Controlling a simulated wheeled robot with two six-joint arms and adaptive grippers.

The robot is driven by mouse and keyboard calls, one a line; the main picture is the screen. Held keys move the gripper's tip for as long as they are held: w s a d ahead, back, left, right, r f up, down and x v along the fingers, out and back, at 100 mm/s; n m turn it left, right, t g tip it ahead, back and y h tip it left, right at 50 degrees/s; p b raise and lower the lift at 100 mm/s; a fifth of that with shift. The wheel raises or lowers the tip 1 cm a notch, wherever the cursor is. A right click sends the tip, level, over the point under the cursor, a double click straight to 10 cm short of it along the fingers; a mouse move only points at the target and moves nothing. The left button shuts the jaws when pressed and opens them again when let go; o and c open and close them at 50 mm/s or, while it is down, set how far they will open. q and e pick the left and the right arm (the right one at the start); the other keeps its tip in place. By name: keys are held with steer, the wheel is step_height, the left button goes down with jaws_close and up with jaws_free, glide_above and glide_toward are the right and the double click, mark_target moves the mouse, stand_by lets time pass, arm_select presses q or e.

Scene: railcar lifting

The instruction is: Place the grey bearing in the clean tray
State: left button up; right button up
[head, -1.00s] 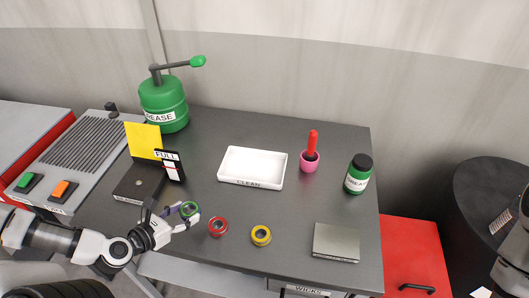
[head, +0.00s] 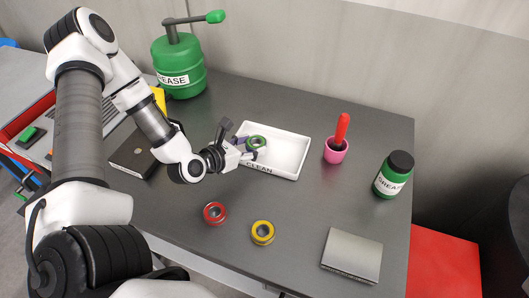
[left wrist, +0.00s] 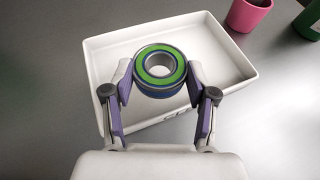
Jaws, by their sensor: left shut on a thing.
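My left gripper (head: 253,147) is shut on a bearing with a green face (head: 257,141). In the left wrist view the bearing (left wrist: 160,68) sits flat between the two fingers, with a bluish lower side and a metal inner ring. It is over the white clean tray (head: 291,157), toward the tray's left part. In the left wrist view the tray (left wrist: 235,47) lies below it; I cannot tell whether the bearing touches its floor. The tray looks otherwise empty. I see no bearing with a grey face. My right gripper is not in view.
A red bearing (head: 214,213) and a yellow bearing (head: 262,232) lie in front of the tray. A pink cup with a red handle (head: 337,148), a green jar (head: 392,175) and a grey box (head: 352,255) stand to the right. A green grease pump (head: 180,68) stands behind left.

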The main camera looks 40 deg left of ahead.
mark_target(264, 141)
arm_select(q)
steer(key=w, duration=0.1)
steer(key=w+d, duration=0.2)
steer(key=shift+w, duration=0.4)
step_height(264, 141, down, 4)
steer(key=shift+a+r+p, duration=0.1)
steer(key=shift+r+p, duration=0.1)
steer(key=shift+p, duration=0.4)
steer(key=shift+f+b, duration=0.1)
steer(key=shift+b, duration=0.2)
steer(key=o, duration=1.5)
